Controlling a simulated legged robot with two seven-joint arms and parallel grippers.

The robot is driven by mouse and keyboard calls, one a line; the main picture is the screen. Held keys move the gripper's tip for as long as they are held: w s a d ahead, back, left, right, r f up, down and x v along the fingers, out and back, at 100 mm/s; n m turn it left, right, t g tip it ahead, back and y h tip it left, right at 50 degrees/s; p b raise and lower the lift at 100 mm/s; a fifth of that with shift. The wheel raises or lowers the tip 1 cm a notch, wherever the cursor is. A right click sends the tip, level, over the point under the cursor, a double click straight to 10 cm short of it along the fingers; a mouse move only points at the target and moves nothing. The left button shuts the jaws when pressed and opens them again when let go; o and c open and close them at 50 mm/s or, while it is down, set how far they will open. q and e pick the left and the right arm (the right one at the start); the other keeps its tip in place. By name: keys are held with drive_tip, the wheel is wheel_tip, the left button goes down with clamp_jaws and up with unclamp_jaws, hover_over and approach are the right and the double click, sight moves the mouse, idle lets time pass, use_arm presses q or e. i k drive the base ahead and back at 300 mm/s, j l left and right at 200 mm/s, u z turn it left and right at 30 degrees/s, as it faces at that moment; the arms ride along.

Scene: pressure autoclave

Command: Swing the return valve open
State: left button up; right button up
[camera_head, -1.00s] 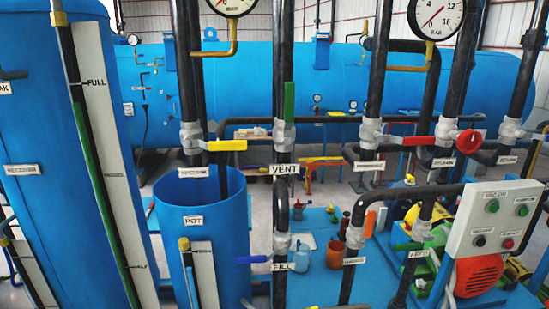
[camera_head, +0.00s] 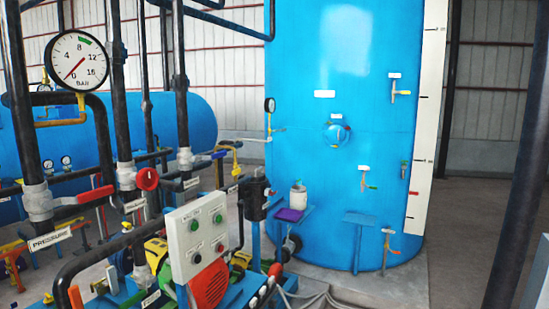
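No label that I can read as the return valve shows, so I cannot tell for sure which valve it is. A blue-handled valve (camera_head: 204,162) sits on a dark vertical pipe left of centre, and its small label (camera_head: 191,183) is too small to read. Left of it a red round handle (camera_head: 147,179) sits on another pipe above an unreadable label. A red lever valve (camera_head: 85,196) sits at the far left above a label reading PRESSURE (camera_head: 50,240). Neither of my grippers is in view.
A tall blue tank (camera_head: 345,110) fills the centre right. A grey control box (camera_head: 197,235) stands among pipes at the front left. A pressure gauge (camera_head: 78,60) is at upper left. Cables lie on the floor. A dark post (camera_head: 520,200) stands at the right.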

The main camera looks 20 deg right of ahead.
sight(221, 153)
drive_tip(key=z, duration=0.3)
drive_tip(key=u, duration=0.3)
drive_tip(key=i+l+u, duration=0.15)
drive_tip(key=l+u, duration=0.55)
drive_tip(key=i+l+u, duration=0.1)
drive_tip(key=l+u, duration=0.25)
drive_tip(key=l, duration=0.1)
